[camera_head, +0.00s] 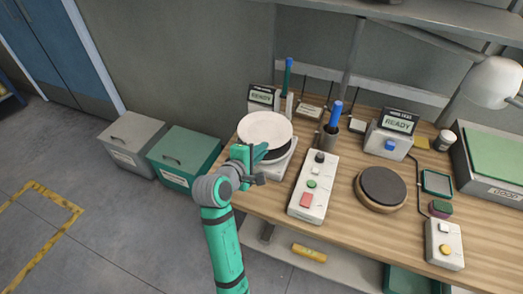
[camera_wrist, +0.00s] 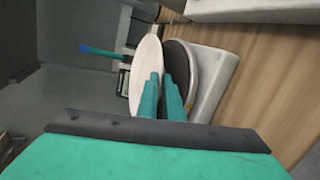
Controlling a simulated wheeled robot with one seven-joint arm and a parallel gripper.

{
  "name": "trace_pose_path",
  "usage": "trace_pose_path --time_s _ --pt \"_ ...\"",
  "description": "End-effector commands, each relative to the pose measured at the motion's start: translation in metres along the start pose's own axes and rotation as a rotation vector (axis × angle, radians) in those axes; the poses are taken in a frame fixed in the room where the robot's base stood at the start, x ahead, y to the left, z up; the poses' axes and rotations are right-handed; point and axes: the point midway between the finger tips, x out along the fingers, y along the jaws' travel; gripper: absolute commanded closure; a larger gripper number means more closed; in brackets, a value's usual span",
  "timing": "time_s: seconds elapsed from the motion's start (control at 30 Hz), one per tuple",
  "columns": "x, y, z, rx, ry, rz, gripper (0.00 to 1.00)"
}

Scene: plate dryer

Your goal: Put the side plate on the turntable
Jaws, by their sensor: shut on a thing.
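The white side plate (camera_head: 265,128) is held at its near rim by my gripper (camera_head: 259,153), over a white device with a black disc (camera_head: 281,152). In the wrist view the plate (camera_wrist: 146,72) is seen nearly edge-on. A gap shows between it and the black disc (camera_wrist: 180,70), so it looks lifted clear. The fingers (camera_wrist: 163,97) are closed on its rim. A round dark disc on a wooden base, which looks like the turntable (camera_head: 383,186), stands to the right with nothing on it.
A white control box (camera_head: 313,187) with buttons stands between the plate and the turntable. A cup with a blue-handled tool (camera_head: 331,128) and a READY display unit (camera_head: 391,133) stand behind. A smaller button box (camera_head: 444,244) is at the right. Bare wood surrounds the turntable.

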Motion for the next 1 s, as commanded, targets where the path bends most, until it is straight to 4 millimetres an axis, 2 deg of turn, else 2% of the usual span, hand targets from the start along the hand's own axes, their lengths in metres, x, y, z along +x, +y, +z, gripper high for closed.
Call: trace_pose_path --time_s 0.1,0.4,0.47,0.8,1.0 --pt "0.003 -0.007 -0.002 0.002 0.001 0.003 1.00" --pt "0.002 -0.009 -0.004 0.001 0.003 0.004 1.00" --pt "0.003 -0.010 -0.004 0.000 0.003 0.002 0.86" --pt "0.003 -0.008 -0.002 0.002 0.001 0.002 0.86" --pt "-0.019 -0.008 -0.003 0.000 0.003 0.003 0.86"
